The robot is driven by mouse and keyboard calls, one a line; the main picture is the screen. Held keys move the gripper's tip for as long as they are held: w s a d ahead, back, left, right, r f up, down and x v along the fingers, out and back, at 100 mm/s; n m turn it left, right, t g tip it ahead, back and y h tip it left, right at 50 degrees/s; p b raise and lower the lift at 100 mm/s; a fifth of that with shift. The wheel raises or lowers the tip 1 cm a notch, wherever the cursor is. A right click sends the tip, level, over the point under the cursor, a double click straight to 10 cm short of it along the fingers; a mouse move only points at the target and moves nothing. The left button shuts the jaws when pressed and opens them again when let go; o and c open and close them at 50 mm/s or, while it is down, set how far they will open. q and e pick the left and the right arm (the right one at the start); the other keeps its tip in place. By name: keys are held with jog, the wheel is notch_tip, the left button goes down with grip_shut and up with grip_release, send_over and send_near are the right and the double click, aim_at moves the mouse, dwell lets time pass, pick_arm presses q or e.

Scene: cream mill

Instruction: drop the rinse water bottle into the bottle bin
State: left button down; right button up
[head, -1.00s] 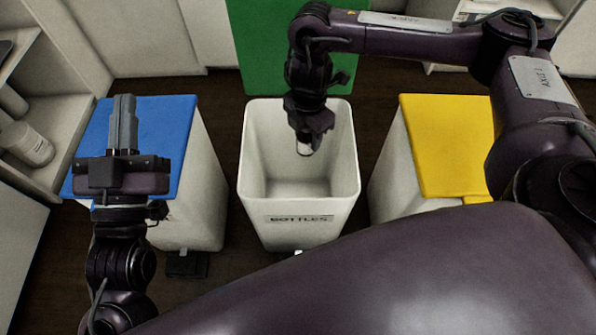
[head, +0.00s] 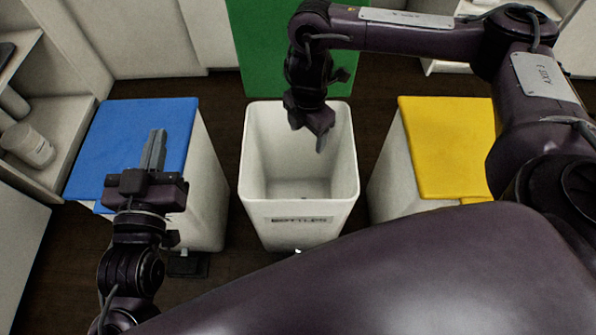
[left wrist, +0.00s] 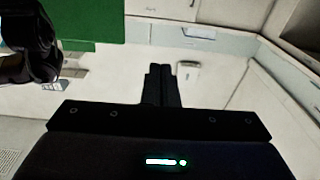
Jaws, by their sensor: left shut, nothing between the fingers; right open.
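The bottle bin (head: 299,228), an open white bin labelled "BOTTLES", stands in the middle of the head view. My right gripper (head: 321,138) points down inside the upper part of its opening, open, with nothing seen in it. The rinse water bottle is not clearly visible; a tiny dark spot shows on the bin floor, and I cannot tell what it is. My left gripper (head: 154,150) is shut and empty, in front of the blue lid in the head view. Its closed fingers also show in the left wrist view (left wrist: 161,85).
A blue-lidded bin (head: 205,195) stands left of the bottle bin and a yellow-lidded bin (head: 450,150) right of it. A green panel (head: 265,50) stands upright behind. A shelf at far left holds a white jar (head: 28,145). Dark floor shows between the bins.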

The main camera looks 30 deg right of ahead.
pick_arm(q)
jog(key=s+a+f+g+y+p, duration=0.1)
jog(key=s+f+g+y, duration=0.1)
jog(key=s+f+g, duration=0.4)
jog(key=s+a+f+g+y+p, duration=0.2)
jog(key=s+f+g, duration=0.4)
jog(key=f, duration=0.8)
jog(key=shift+y, duration=0.4)
pick_arm(e)
notch_tip(320, 180, up, 6)
pick_arm(q)
jog(key=shift+s, duration=0.1)
